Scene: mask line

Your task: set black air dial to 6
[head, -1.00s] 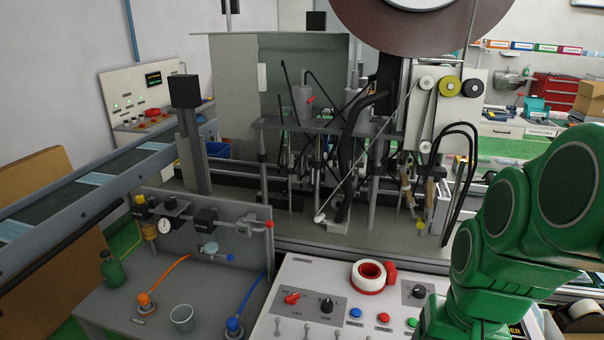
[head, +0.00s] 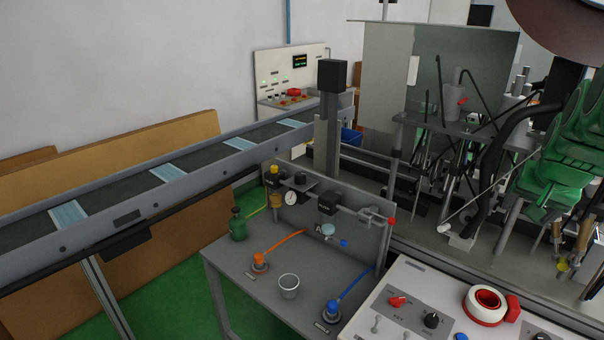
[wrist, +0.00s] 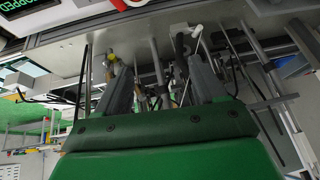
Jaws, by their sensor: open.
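On the upright air panel at the left, a small black knob (head: 300,178) sits above a round white gauge (head: 291,197). A black block (head: 328,203) is mounted to its right. A black dial (head: 431,320) also stands on the light control panel, right of a red switch (head: 397,301). The labels are too small to read, so I cannot tell which is the air dial. My gripper (wrist: 160,85) shows in the wrist view with its two grey fingers apart and nothing between them. It points at machine rods, away from these knobs. My green arm is at the right in the head view.
A grey bench (head: 235,262) carries a cup (head: 289,286), orange and blue hoses and a green bottle (head: 238,226). A conveyor (head: 180,190) runs along the left. Machine rods and tubes crowd the right.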

